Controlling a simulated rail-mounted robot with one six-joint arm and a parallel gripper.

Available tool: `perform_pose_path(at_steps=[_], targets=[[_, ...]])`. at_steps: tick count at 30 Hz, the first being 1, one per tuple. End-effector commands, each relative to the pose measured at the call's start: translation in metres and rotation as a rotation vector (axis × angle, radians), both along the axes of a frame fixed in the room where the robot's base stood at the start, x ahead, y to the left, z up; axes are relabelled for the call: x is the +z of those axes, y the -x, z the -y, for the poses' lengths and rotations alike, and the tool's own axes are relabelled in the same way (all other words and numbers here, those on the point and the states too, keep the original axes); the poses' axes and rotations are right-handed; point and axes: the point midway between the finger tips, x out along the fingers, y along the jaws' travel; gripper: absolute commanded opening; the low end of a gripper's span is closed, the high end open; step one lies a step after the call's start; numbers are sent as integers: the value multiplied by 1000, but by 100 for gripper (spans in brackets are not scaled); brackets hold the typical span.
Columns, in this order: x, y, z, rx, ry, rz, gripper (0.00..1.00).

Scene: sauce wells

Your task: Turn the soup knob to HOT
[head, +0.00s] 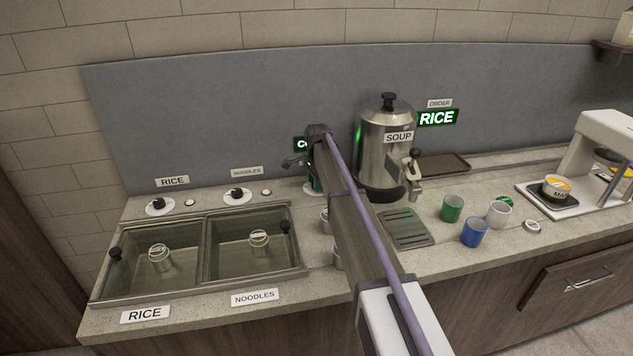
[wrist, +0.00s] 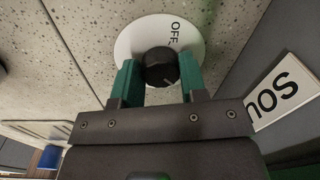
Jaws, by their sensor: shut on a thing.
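The soup knob is a black round knob (wrist: 160,67) on a white dial plate (wrist: 130,42) in the wrist view. The word OFF is readable on the plate; no other dial word shows. My gripper (wrist: 160,80) has its green fingers on both sides of the knob and is shut on it. In the head view my gripper (head: 316,178) is beside the soup urn (head: 384,140), and my arm hides most of the knob and its plate.
Two wells with RICE (head: 145,314) and NOODLES (head: 255,297) labels are at left, with their own knobs behind. Green (head: 452,208), blue (head: 474,232) and white (head: 498,214) cups stand right of the drip tray (head: 405,228). A green RICE sign (head: 437,118) glows on the back panel.

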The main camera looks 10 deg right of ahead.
Motion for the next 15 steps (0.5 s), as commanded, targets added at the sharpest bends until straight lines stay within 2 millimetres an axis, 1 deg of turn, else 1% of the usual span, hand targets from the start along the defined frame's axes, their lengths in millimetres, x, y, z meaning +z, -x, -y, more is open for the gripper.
perform_pose_path(at_steps=[6,15], targets=[[0,0,-1,-189,0,-1,15],[0,-1,-1,-385,1,-1,15]])
